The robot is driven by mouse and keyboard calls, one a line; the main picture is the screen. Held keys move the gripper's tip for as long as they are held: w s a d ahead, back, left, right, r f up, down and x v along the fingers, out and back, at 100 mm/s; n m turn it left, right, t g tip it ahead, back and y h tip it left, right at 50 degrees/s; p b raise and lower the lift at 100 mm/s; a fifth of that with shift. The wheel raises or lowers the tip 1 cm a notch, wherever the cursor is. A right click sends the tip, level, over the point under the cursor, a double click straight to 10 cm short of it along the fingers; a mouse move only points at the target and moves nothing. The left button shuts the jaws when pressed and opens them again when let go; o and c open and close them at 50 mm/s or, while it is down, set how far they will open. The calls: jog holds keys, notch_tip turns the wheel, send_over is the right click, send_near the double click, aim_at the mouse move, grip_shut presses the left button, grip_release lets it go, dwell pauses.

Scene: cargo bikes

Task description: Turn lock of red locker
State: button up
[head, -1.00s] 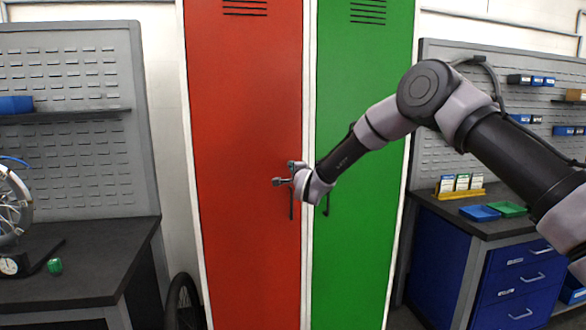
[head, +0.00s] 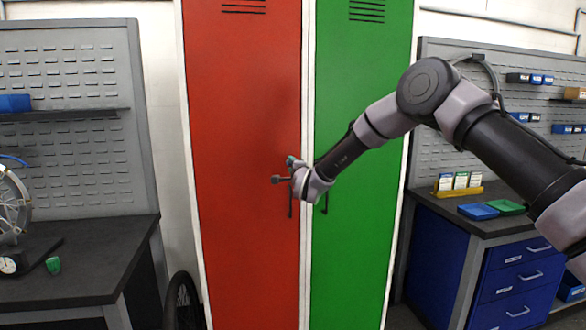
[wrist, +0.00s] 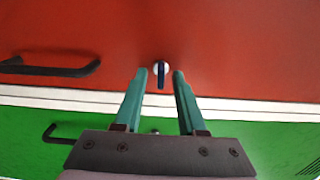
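The red locker (head: 243,240) stands upright and shut in the middle of the head view, and fills the upper part of the wrist view (wrist: 230,40). Its lock (wrist: 161,75) is a small pale disc with a dark upright tab. My gripper (wrist: 160,74) is open, its two green fingers on either side of the lock's tab with a gap at each side. I cannot tell how deep the tips reach. In the head view my gripper (head: 284,170) is at the locker's right edge and hides the lock.
The red locker's dark handle (wrist: 50,67) lies left of the lock in the wrist view. The green locker (head: 358,250) adjoins on the right, with its own handle (wrist: 65,134). A left workbench (head: 80,255) and a blue right cabinet (head: 500,265) flank the lockers.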

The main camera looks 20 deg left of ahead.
jog(key=v, duration=1)
jog(key=shift+s, duration=0.3)
jog(key=shift+d, duration=0.15)
